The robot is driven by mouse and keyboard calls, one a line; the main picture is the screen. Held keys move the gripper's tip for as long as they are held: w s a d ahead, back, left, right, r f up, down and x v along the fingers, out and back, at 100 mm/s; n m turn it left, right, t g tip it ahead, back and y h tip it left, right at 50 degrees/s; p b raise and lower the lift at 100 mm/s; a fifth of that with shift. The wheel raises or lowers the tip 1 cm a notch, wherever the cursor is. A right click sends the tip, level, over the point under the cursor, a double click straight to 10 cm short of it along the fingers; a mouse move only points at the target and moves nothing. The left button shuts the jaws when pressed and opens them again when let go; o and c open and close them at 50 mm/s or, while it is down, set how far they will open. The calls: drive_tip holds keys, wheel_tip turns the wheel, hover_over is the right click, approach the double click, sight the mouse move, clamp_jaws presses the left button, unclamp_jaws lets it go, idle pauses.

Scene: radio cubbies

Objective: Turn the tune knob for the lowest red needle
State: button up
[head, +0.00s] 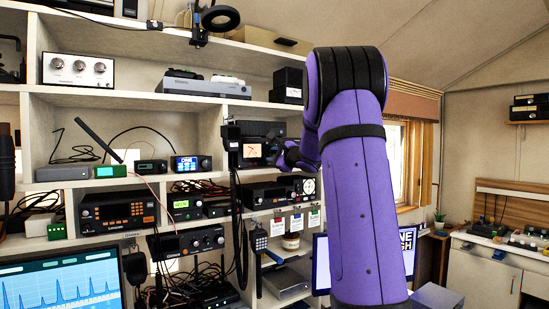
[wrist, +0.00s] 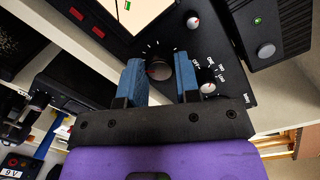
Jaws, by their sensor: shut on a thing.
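The black tuner box with a pale meter face (head: 252,150) sits on the middle shelf in the head view; a small red mark shows on the face, but its reading is too small to tell. In the wrist view part of the cream meter face (wrist: 128,12) shows at the top, with no needle visible there. My gripper (wrist: 160,75) has its blue fingers on either side of the large dark knob (wrist: 159,66), shut on it. White tick marks ring this knob. In the head view my arm hides the knob and most of the gripper.
A smaller knob (wrist: 194,20) and a labelled selector knob (wrist: 208,87) sit close beside the gripped one. A grey-knobbed box (wrist: 266,50) stands to the right. A handset (head: 231,135) and its cord hang left of the tuner.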

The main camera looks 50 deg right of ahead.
drive_tip(key=shift+n, duration=0.4)
drive_tip(key=o, duration=0.9)
drive_tip(key=shift+s, duration=0.1)
drive_tip(key=s, duration=0.3)
drive_tip(key=s+a, duration=0.1)
drive_tip(key=s, duration=0.6)
drive_tip(key=shift+s+a, duration=0.25)
drive_tip(key=shift+a, duration=0.05)
